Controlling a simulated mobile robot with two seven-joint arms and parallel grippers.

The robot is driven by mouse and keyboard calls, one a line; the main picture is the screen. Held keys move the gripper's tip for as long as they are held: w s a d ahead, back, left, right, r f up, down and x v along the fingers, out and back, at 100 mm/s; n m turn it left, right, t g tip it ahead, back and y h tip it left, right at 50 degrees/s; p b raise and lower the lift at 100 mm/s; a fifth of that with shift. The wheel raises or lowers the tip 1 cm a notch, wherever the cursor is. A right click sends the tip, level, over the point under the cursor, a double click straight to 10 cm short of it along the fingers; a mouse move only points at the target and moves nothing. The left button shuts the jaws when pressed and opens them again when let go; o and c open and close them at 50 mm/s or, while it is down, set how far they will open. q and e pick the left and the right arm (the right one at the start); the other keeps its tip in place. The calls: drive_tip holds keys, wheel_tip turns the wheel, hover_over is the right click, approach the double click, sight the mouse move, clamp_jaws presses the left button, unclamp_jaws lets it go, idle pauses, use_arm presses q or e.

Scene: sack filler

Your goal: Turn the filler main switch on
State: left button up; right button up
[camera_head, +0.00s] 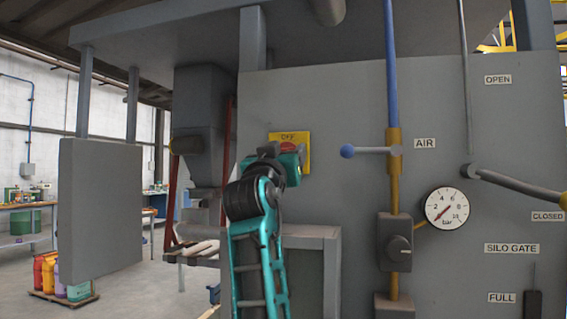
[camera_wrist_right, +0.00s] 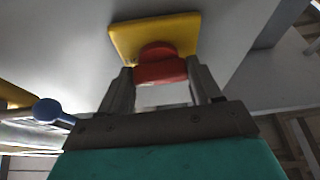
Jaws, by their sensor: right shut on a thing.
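The main switch is a red knob (camera_head: 287,146) on a yellow plate (camera_head: 306,152) on the grey machine panel. The plate has a label above the knob that seems to read OFF. My right gripper (camera_head: 289,158) is at the knob and partly covers it in the head view. In the right wrist view the two fingers stand either side of the red knob (camera_wrist_right: 160,67), shut on it, with the yellow plate (camera_wrist_right: 187,32) behind. The knob's exact turn angle is hard to tell. My left gripper is not in view.
Right of the switch are a blue-knobbed AIR lever (camera_head: 362,151) on a vertical pipe, a pressure gauge (camera_head: 447,208) and a silo gate lever (camera_head: 515,184). A grey ledge (camera_head: 311,237) juts out below the switch. A grey box (camera_head: 100,209) hangs at left.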

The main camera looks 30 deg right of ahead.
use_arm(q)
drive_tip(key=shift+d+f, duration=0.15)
use_arm(e)
drive_tip(key=shift+m+g+h, duration=0.3)
drive_tip(key=shift+m, duration=0.4)
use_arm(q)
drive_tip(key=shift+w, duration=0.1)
use_arm(e)
drive_tip(key=o, duration=1.1)
drive_tip(key=shift+c, duration=0.2)
use_arm(q)
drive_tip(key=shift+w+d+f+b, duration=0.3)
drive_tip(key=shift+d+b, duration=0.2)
drive_tip(key=shift+b, duration=0.7)
use_arm(e)
drive_tip(key=v, duration=1.3)
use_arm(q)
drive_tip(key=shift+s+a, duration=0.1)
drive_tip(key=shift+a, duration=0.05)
use_arm(e)
drive_tip(key=shift+f, duration=0.1)
